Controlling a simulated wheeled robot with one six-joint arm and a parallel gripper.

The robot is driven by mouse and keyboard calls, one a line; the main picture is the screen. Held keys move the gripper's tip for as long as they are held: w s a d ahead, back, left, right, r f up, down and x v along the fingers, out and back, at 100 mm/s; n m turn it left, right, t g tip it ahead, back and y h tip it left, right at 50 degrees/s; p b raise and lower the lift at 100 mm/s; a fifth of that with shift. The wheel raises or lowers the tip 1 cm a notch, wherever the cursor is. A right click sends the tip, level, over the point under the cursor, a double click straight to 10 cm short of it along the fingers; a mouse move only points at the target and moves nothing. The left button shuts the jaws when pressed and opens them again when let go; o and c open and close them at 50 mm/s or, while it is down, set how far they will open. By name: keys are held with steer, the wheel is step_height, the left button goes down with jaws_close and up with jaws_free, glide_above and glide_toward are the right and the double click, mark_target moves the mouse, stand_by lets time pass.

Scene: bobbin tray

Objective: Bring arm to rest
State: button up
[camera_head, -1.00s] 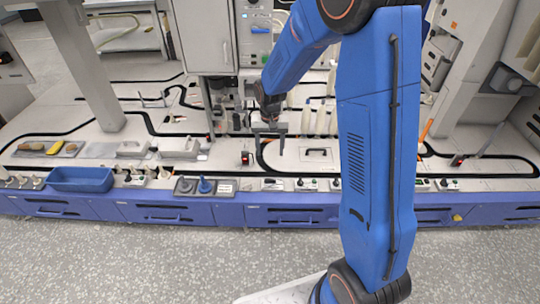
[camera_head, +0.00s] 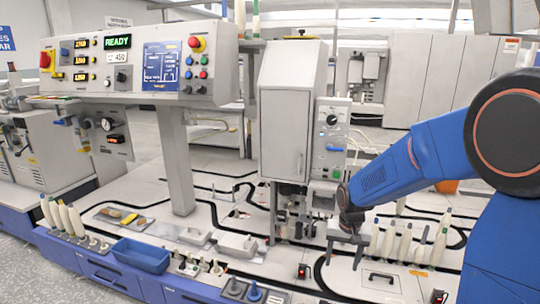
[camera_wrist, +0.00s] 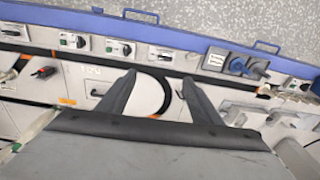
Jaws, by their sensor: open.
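My gripper (camera_head: 345,244) hangs above the machine's pale worktop in the head view, with my blue arm reaching in from the right. In the wrist view its two dark fingers (camera_wrist: 158,95) are spread apart. Nothing is between them; only the worktop below, with black curved tracks, shows through the gap.
A blue bin (camera_head: 141,255) sits at the worktop's front edge, left of the gripper. White bobbins (camera_head: 388,240) stand close to the gripper's right. A grey cabinet (camera_head: 287,130) rises behind it. A control panel (camera_head: 135,65) stands at left on a post (camera_head: 175,165).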

steer(key=s+d+r+n+t, duration=0.1)
steer(key=s+d+r+t, duration=0.15)
steer(key=s+r, duration=1.05)
steer(key=s+d+r+n+t, duration=0.1)
steer(key=s+d+n, duration=0.1)
steer(key=s, duration=1.4)
steer(key=shift+r, duration=0.4)
steer(key=shift+d+t, duration=0.1)
steer(key=shift+t, duration=0.15)
